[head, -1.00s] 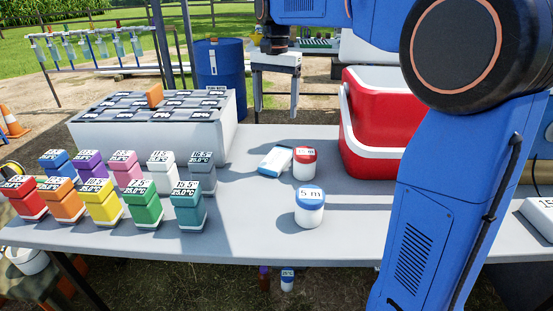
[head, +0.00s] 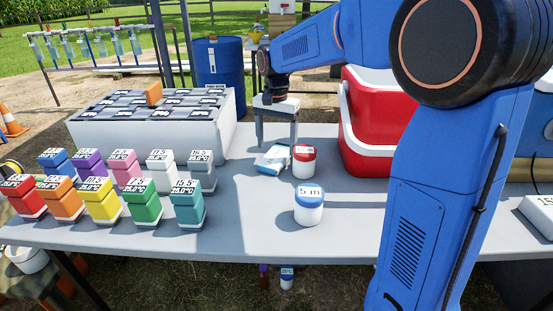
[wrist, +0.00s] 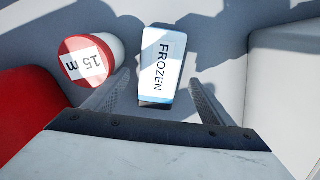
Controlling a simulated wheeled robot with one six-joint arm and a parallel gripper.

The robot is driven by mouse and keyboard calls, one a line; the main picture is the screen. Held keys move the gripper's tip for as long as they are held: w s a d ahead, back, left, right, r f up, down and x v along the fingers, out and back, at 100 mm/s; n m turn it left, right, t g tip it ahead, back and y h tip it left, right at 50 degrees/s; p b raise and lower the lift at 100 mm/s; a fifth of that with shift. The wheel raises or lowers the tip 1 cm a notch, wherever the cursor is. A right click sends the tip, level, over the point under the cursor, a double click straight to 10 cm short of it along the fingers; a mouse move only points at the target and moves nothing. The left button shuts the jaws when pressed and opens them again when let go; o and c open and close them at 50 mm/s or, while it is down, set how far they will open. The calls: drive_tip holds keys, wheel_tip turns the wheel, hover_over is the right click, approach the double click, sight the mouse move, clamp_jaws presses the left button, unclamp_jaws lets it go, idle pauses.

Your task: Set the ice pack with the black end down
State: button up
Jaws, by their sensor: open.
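The ice pack (head: 272,161) lies flat on the table, white and blue, just left of a red-lidded jar. In the wrist view the ice pack (wrist: 160,62) shows the word FROZEN on its upper face and a dark strip at the end nearest my gripper's palm. My gripper (head: 277,143) is open and points down over the pack. In the wrist view the fingers of my gripper (wrist: 163,84) stand to the left and right of the pack's dark end, with gaps on both sides. Nothing is held.
The red-lidded 15 m jar (head: 304,162) stands close on the right, with a blue-lidded 5 m jar (head: 309,207) in front. A red and white cooler (head: 371,140) is behind right. A grey-white box (head: 150,133) and several coloured blocks (head: 101,205) are left. The table front centre is clear.

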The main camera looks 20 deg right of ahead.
sight(277, 154)
drive_tip(key=shift+f, duration=1.5)
drive_tip(key=c, duration=1.5)
drive_tip(key=shift+r, duration=0.1)
